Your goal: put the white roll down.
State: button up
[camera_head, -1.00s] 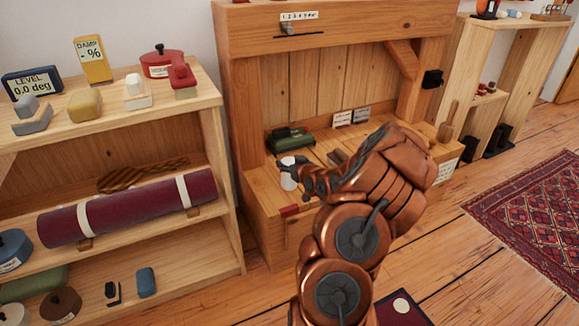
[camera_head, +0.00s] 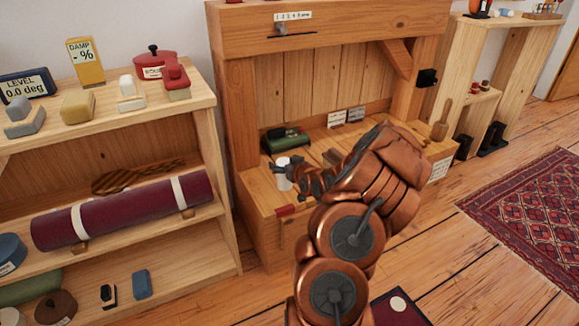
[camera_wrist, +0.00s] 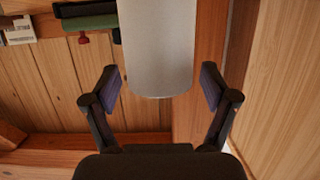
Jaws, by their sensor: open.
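The white roll (camera_head: 283,176) looks upright at the front left of the wooden bench top (camera_head: 262,196). Part of it is hidden by my gripper (camera_head: 288,169), which is around it. In the wrist view, the roll (camera_wrist: 157,50) is a plain pale cylinder between the two dark fingers of my gripper (camera_wrist: 160,80). The fingers are open, with a narrow gap visible on each side of the roll. The contact under the roll is not clear from these views.
A green device (camera_head: 287,140) stands just behind the roll. A red-ended object (camera_head: 286,210) is at the bench's front edge. Small cards (camera_head: 345,116) stand at the back. A shelf (camera_head: 222,205) with a maroon rolled mat (camera_head: 130,210) is to the left.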

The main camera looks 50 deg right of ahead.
jog(key=p+v, duration=0.3)
jog(key=v, duration=0.9)
jog(key=s+a+f+n+g+y, duration=0.1)
jog(key=a+f+n+g+y, duration=0.2)
jog(key=a+g, duration=1.05)
jog(key=s+a+r+g, duration=0.1)
jog(key=s+a+r, duration=0.3)
jog(key=s+a, duration=0.5)
jog(key=s+a+r+g+y, duration=0.1)
jog(key=s+a+r, duration=0.3)
jog(key=s+a, duration=0.5)
jog(key=s+a+r+n+g, duration=0.1)
jog(key=s+a+r, duration=0.3)
jog(key=s+a, duration=0.5)
jog(key=shift+s+r+g+y, duration=0.2)
jog(key=shift+r+g+y, duration=0.1)
jog(key=shift+g+y, duration=0.15)
